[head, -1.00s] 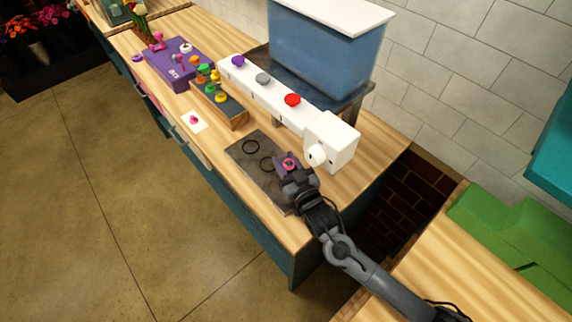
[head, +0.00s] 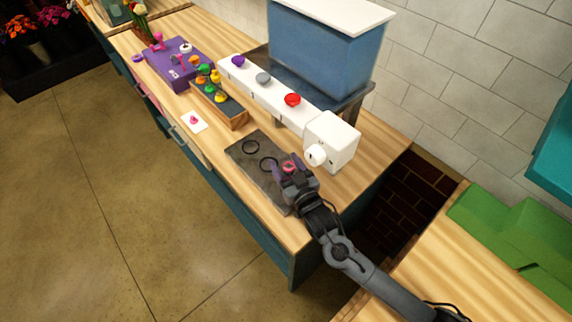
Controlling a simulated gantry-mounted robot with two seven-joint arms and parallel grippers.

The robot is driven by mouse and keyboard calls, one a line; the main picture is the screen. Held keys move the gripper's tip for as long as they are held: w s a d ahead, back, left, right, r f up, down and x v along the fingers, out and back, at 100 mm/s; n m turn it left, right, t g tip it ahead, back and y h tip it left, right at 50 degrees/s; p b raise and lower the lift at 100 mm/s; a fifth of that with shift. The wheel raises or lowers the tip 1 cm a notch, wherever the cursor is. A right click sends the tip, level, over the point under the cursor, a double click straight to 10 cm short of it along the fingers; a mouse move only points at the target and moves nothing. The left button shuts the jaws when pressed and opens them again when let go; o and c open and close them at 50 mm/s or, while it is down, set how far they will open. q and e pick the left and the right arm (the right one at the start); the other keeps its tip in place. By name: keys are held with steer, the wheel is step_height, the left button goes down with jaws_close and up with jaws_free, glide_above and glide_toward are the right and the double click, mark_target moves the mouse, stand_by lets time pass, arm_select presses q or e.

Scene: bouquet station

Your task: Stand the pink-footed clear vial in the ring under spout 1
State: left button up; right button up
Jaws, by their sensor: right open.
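A small pink round shape (head: 288,166) shows at the fingers of my right gripper (head: 288,171). It looks like the pink foot of the clear vial, but the clear body cannot be made out. The gripper is open, low over the right end of the dark mat (head: 240,152), and partly hides what is there. Two dark rings lie on the mat, a left ring (head: 251,147) and a middle ring (head: 268,164), both apparently empty. The spouts under the white dispenser bar (head: 262,92) cannot be made out. My left gripper is not in view.
The white end block (head: 338,140) with its round knob stands close behind my right gripper. A rack (head: 235,117) of coloured pieces, a white card (head: 194,122) with a pink piece and a purple box (head: 165,67) stand further left. The counter's front edge is near.

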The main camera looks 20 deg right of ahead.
steer(key=shift+s+r, duration=0.1)
steer(key=shift+s, duration=0.35)
steer(key=s+d, duration=0.1)
steer(key=s, duration=1)
